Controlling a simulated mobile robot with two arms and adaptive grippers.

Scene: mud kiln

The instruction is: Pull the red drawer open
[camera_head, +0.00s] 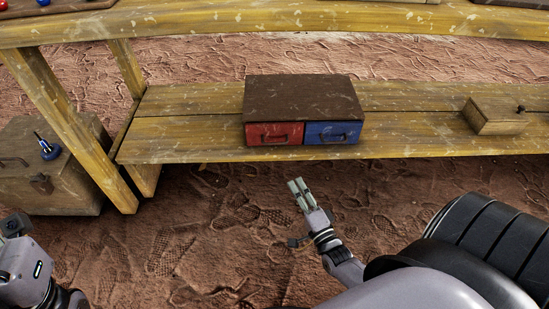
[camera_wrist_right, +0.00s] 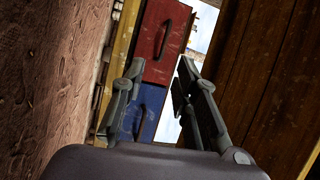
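The red drawer (camera_head: 273,134) is the left one of two in a dark brown box (camera_head: 303,97) on the low wooden shelf. Its front looks flush with the box, and it has a dark handle. It also shows in the right wrist view (camera_wrist_right: 160,42), with its handle in sight. My right gripper (camera_head: 299,184) is in front of and below the box, apart from the drawers. In the wrist view its two fingers (camera_wrist_right: 162,72) stand apart with nothing between them. Only part of my left arm shows at the lower left, and its fingers cannot be made out.
The blue drawer (camera_head: 332,133) is right beside the red one, also flush. A small wooden box (camera_head: 494,116) sits at the shelf's right. A wooden chest (camera_head: 45,178) stands left of the table leg (camera_head: 72,130). The tabletop (camera_head: 250,25) overhangs the shelf (camera_head: 190,138). Bare ground lies in front.

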